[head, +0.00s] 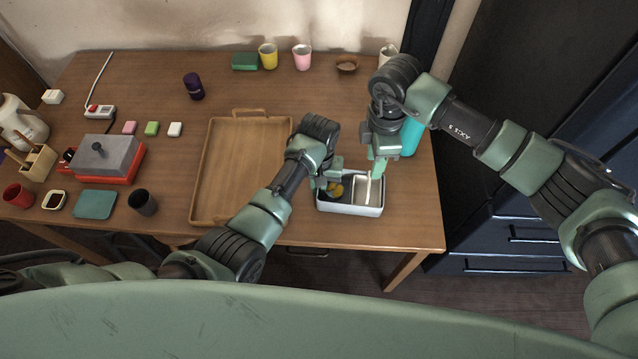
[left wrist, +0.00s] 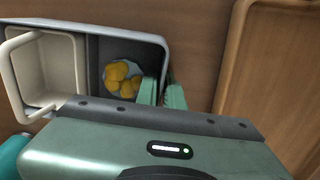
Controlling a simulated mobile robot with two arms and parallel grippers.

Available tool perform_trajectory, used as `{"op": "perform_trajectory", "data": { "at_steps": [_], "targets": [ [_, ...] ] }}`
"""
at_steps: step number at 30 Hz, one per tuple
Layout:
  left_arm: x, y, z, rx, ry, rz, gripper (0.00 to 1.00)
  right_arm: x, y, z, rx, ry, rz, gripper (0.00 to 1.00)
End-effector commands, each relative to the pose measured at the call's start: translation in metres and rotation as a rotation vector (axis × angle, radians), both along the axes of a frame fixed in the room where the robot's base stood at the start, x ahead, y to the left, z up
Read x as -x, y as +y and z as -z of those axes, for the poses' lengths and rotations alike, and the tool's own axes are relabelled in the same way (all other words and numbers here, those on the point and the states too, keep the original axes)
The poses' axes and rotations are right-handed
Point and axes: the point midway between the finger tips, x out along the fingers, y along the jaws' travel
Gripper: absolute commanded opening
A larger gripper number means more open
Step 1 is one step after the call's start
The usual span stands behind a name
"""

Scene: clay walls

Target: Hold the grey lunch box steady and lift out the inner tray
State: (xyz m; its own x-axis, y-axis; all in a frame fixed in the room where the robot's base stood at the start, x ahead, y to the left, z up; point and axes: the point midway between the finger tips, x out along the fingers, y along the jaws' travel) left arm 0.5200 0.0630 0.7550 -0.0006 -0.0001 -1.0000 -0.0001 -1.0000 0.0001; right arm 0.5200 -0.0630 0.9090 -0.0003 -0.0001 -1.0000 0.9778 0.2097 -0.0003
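The grey lunch box (head: 350,208) stands near the table's front edge, right of the wooden tray. Its inner tray (head: 361,189), pale with a raised handle, sits in its right part in the head view; it also shows in the left wrist view (left wrist: 45,72). Yellow-brown food (left wrist: 122,78) lies in the other compartment. My left gripper (left wrist: 162,95) has its fingers on both sides of the lunch box wall (left wrist: 165,58) and looks shut on it. My right gripper (head: 378,172) points down just above the inner tray's handle, apparently apart from it; its finger gap is hidden.
A turquoise bottle (head: 412,136) stands close behind my right gripper. The empty wooden tray (head: 240,165) lies to the left. Cups, a green block (head: 245,61) and a small bowl (head: 347,64) stand at the back. A red and grey box (head: 105,157) is far left.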

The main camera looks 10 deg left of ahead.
Motion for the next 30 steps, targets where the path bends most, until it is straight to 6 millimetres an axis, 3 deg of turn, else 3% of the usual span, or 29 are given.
{"op": "perform_trajectory", "data": {
  "at_steps": [2, 4, 30],
  "targets": [
    [-0.0002, 0.0002, -0.0002, 0.0, 0.0, 0.0, 0.08, 0.0, 0.0, 0.0, 0.0, 0.0, 0.0, 0.36],
    [-0.0002, 0.0002, -0.0003, 0.0, 0.0, 0.0, 0.0, 0.0, 0.0, 0.0, 0.0, 0.0, 0.0, 0.36],
    [-0.0003, 0.0002, -0.0007, 0.0, 0.0, 0.0, 0.0, 0.0, 0.0, 0.0, 0.0, 0.0, 0.0, 0.36]
  ]
}}
